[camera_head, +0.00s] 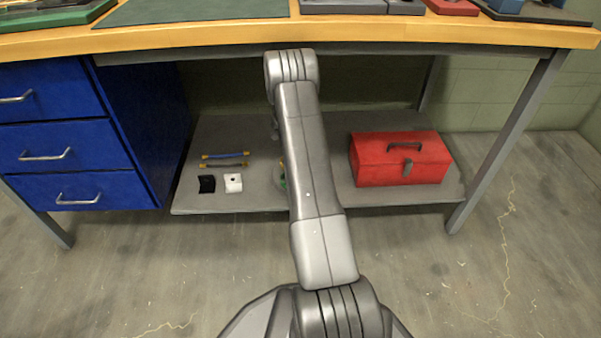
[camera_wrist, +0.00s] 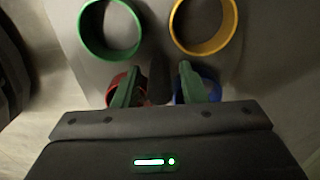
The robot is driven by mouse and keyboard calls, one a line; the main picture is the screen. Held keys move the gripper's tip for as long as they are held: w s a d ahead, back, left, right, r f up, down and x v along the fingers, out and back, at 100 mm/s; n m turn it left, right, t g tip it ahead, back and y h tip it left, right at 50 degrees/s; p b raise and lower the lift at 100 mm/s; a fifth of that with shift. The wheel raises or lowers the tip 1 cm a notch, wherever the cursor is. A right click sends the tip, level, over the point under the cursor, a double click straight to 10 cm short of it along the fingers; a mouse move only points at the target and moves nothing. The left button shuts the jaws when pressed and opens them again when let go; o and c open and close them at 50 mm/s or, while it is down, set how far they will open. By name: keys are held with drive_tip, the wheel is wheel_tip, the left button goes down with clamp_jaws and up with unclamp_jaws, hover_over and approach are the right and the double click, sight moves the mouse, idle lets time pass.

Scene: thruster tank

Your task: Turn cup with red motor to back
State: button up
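In the wrist view, a red cup (camera_wrist: 112,84) sits at lower left, partly hidden behind my gripper's left finger. My gripper (camera_wrist: 158,68) is open, its two green fingers apart with grey surface showing between the tips. A blue cup (camera_wrist: 212,86) is partly behind the right finger. A green cup (camera_wrist: 83,28) and a yellow cup (camera_wrist: 234,28) stand farther out, open mouths facing the camera. I cannot make out a motor inside any cup. In the head view my arm hides most of this group and my gripper.
The lower shelf (camera_head: 245,202) under the workbench (camera_head: 400,30) holds a red toolbox (camera_head: 400,165) at right. A black block (camera_head: 207,184), a white block (camera_head: 233,183) and two rods lie left. Blue drawers (camera_head: 60,150) and bench legs bound the opening.

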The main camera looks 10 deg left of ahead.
drive_tip(key=c, duration=0.8)
drive_tip(key=shift+n, duration=1.7)
drive_tip(key=shift+n, duration=1.8)
